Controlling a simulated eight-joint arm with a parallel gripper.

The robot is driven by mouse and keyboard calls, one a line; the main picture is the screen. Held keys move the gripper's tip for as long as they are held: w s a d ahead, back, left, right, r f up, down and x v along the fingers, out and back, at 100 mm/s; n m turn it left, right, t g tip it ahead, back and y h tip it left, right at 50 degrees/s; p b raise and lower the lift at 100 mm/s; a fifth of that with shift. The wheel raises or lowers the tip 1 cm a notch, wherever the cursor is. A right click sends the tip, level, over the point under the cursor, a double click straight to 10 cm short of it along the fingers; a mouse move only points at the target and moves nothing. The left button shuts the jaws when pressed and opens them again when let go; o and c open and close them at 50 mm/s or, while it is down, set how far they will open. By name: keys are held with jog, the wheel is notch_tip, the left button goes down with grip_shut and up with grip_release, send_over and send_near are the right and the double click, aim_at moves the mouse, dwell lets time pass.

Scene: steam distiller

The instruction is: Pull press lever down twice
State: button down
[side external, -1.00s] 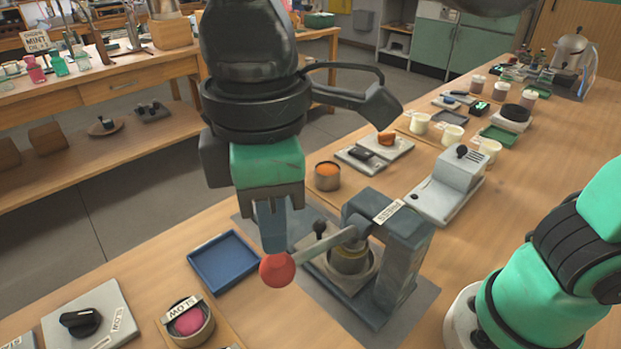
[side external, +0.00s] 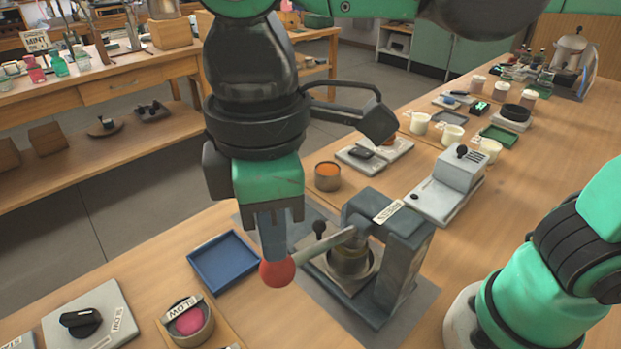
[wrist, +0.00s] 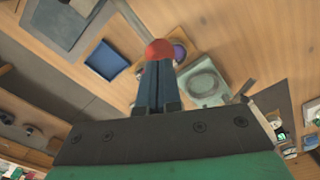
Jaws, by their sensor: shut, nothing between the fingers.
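The press (side external: 400,260) is a grey frame with a label on top, standing on a grey mat. Its lever (side external: 320,246) is a pale bar that slopes down to the left and ends in a red ball knob (side external: 277,271). My gripper (side external: 274,250) is shut and points down, with its fingertips at the top of the red knob. In the wrist view the red knob (wrist: 160,50) sits right at the tips of the closed fingers (wrist: 156,68). A metal pot (side external: 350,258) stands under the lever inside the press.
A blue tray (side external: 224,262) lies left of the knob. A bowl with pink content (side external: 190,322) and a black dial on a plate (side external: 82,322) are at the front left. A cup of orange stuff (side external: 327,176) stands behind the press, and a grey device (side external: 450,185) behind it to the right.

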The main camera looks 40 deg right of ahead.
aim_at(277, 265)
jog(key=shift+f, duration=2.25)
jog(key=shift+r, duration=3.75)
jog(key=w+d+f+m+t, duration=0.3)
jog(key=d+f+m, duration=0.2)
jog(key=d, duration=0.5)
jog(key=w+d+f+m+t, duration=0.3)
jog(key=d+m, duration=0.4)
jog(key=d, duration=0.3)
jog(key=shift+w+f+t, duration=0.35)
jog(key=shift+f+t, duration=0.25)
jog(key=shift+f, duration=0.3)
